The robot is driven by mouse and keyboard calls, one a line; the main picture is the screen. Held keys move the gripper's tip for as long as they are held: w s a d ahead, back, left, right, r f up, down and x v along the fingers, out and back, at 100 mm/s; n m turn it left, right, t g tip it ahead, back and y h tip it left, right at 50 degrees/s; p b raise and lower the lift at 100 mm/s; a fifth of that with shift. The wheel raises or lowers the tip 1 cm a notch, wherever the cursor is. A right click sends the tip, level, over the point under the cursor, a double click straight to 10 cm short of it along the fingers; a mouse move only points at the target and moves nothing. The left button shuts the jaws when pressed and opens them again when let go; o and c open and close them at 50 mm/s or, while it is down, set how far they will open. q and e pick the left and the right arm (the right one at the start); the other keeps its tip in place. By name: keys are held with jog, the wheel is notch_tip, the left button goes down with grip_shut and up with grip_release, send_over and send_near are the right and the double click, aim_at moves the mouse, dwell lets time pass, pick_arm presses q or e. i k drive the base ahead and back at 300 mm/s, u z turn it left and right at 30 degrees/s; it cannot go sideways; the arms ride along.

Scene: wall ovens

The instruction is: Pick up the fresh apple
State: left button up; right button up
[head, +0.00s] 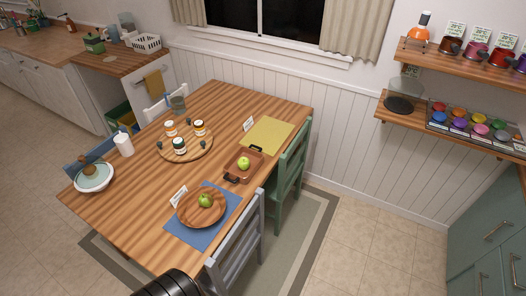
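Two green apples are on the wooden table. One apple (205,200) lies on a round wooden plate (187,216) over a blue mat, near the table's front end; it looks darker and has some brownish marking. The other apple (244,163) lies in a brown rectangular dish with dark handles (231,171) and looks brighter and smoother. Small white cards stand near the blue mat (179,196) and the yellow mat (249,124); their writing is too small to read. Neither gripper's fingers show. A black rounded part of mine shows at the bottom edge, short of the table.
Chairs stand around the table (143,197); a grey chair (237,250) and a green chair (291,168) line its right side. Floor is clear at lower right.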

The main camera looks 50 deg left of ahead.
aim_at(243, 163)
jog(key=i, duration=1.4)
jog(key=u, duration=2.15)
jog(key=i, duration=0.35)
jog(key=u, duration=1.3)
